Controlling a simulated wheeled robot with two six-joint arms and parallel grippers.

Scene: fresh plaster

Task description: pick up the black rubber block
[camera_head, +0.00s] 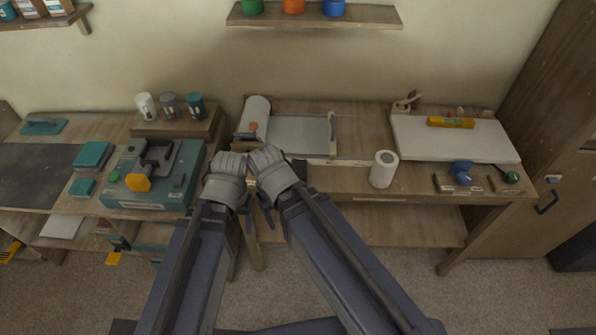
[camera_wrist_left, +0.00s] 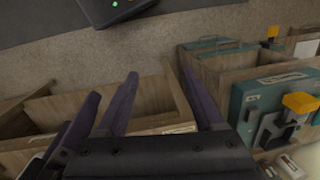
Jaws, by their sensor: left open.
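A small dark block (camera_head: 299,168) lies at the front of the middle bench, just right of my right wrist; it may be the black rubber block, but it is partly hidden and too small to be sure. My left gripper (camera_head: 245,210) hangs in front of the bench, left of that block. In the left wrist view my left gripper (camera_wrist_left: 160,82) is open with nothing between its dark fingers. My right gripper (camera_head: 268,207) points down close beside the left one; its jaws are too small to read. No black block shows clearly in the left wrist view.
A white board (camera_head: 455,138) lies at the right. The floor in front is clear.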

